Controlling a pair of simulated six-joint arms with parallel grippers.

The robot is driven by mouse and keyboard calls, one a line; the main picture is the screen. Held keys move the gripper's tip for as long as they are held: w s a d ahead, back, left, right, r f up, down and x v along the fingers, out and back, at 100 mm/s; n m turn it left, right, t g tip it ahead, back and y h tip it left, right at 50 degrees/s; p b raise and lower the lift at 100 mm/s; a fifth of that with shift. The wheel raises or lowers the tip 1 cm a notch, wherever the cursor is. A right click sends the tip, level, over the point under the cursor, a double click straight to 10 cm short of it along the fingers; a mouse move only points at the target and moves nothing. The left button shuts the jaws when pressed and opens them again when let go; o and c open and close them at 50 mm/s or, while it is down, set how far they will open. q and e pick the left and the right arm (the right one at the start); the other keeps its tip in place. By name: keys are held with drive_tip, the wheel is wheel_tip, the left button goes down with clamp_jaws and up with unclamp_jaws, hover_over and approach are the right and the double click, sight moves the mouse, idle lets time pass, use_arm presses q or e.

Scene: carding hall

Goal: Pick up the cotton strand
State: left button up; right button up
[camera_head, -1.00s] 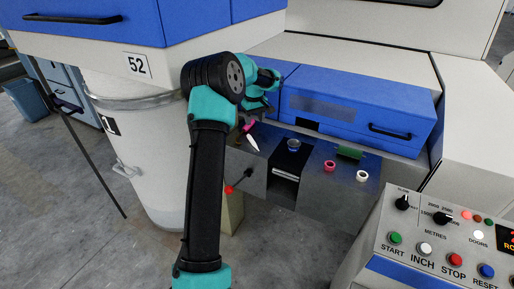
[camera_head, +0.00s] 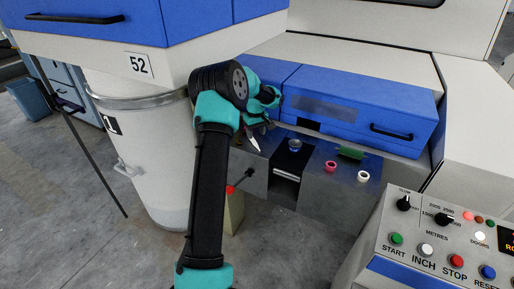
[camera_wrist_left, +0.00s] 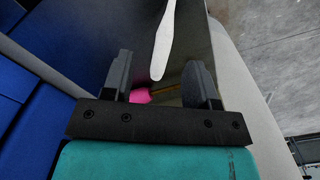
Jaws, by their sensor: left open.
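The cotton strand (camera_head: 254,142) is a slim white piece just below my left gripper (camera_head: 249,127) in the head view, by the front edge of the dark metal table. In the left wrist view the strand (camera_wrist_left: 165,40) runs down from the top edge, and its rounded lower end appears between the open fingers of the left gripper (camera_wrist_left: 160,68). I cannot tell whether a finger touches it. The fingers hold nothing that I can see. The right gripper is not in view.
A pink thing (camera_wrist_left: 142,95) shows between the fingers in the left wrist view. A blue cover (camera_head: 350,112) stands behind; a button panel (camera_head: 440,245) is at right.

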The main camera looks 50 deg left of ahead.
sight(255, 142)
use_arm(q)
drive_tip(key=f, duration=0.5)
drive_tip(key=shift+s+a+f, duration=0.1)
drive_tip(key=shift+s, duration=0.15)
clamp_jaws()
idle(0.5)
